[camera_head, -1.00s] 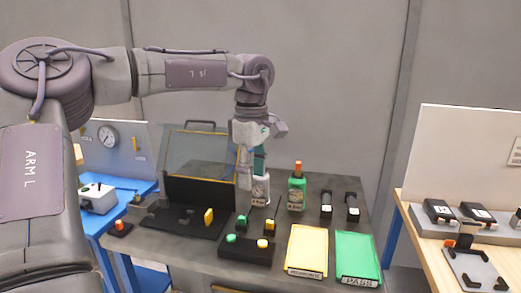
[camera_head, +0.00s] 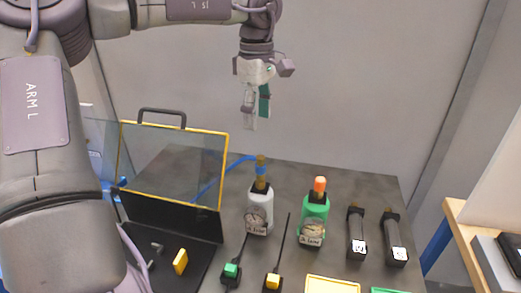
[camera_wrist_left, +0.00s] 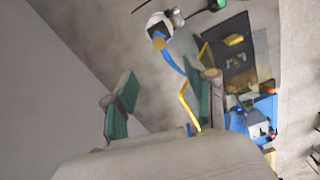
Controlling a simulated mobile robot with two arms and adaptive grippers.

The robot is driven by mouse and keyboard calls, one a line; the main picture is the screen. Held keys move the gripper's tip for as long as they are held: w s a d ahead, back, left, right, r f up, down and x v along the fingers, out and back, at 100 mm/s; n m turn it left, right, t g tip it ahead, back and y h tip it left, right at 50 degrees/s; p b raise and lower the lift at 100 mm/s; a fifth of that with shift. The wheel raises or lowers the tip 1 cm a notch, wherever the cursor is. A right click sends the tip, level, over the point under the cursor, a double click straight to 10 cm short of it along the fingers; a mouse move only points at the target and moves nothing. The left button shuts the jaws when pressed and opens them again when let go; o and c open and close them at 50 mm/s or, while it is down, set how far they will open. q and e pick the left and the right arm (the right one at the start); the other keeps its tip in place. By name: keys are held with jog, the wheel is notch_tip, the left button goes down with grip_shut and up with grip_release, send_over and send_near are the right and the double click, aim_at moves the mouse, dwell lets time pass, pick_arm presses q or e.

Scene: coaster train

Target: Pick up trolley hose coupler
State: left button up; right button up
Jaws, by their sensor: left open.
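A white bottle (camera_head: 260,212) with a gauge stands upright on the dark table. On top of it is a brass-coloured fitting with a blue band (camera_head: 261,168), and a blue hose (camera_head: 238,164) runs left from it behind the clear panel. This fitting may be the trolley hose coupler; I cannot tell for sure. In the left wrist view the bottle (camera_wrist_left: 158,27) and the blue hose (camera_wrist_left: 171,60) show near the top. My left gripper (camera_head: 257,108) is open and empty, pointing down above the white bottle and apart from it. Its green-padded fingers also show in the wrist view (camera_wrist_left: 160,100).
A green bottle (camera_head: 313,222) with an orange top stands to the right, then two black devices (camera_head: 357,235) (camera_head: 394,240). A case with a yellow-framed clear lid (camera_head: 175,165) stands at the left.

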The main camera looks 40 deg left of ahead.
aim_at(260, 157)
pick_arm(q)
notch_tip(260, 157, down, 8)
jog(key=shift+s+r+p, duration=0.1)
jog(key=shift+r+p, duration=0.15)
jog(key=shift+p, duration=0.25)
jog(key=shift+f, duration=0.55)
jog(key=f, duration=0.1)
jog(key=f+p, duration=0.1)
jog(key=f, duration=0.1)
jog(key=f+p, duration=0.1)
jog(key=shift+d+f, duration=0.15)
jog(key=shift+d, duration=0.15)
jog(key=shift+w+f, duration=0.2)
jog(key=shift+f, duration=0.05)
jog(key=shift+a, duration=0.1)
jog(key=c, duration=0.9)
grip_shut()
pick_arm(e)
jog(key=r, duration=0.1)
jog(key=s+r, duration=0.1)
jog(key=r, duration=0.1)
jog(key=shift+d, duration=0.2)
